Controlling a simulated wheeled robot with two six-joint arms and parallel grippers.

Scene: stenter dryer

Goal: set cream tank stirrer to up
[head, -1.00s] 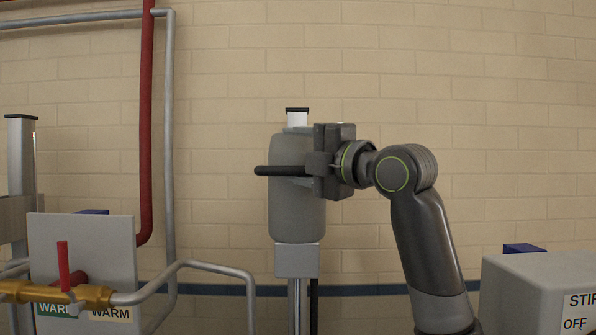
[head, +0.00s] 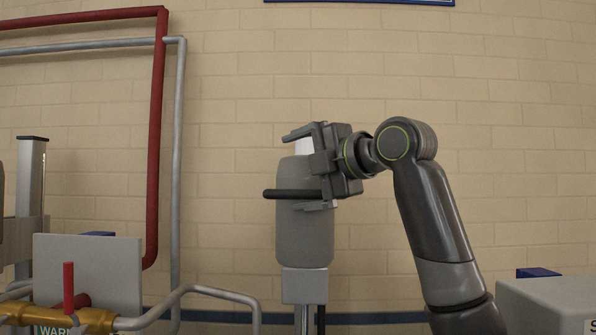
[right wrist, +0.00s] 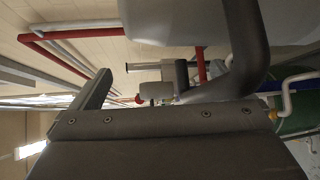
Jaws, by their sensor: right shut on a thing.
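The stirrer is a grey rounded motor housing (head: 304,238) on a post, with a black handle bar (head: 285,194) across its front. My right gripper (head: 312,170) is at the upper right of the housing and is shut on the stirrer handle; the exact contact is hard to make out. One finger shows above the housing top and the other just below the bar. In the right wrist view, the gripper's dark palm fills the lower part. My left gripper is not in view.
A grey panel (head: 88,272) with a red-handled brass valve (head: 70,290) and pipes stands at the lower left. A grey box (head: 545,302) is at the lower right. A red pipe (head: 156,150) runs along the brick wall behind. Space above the stirrer looks clear.

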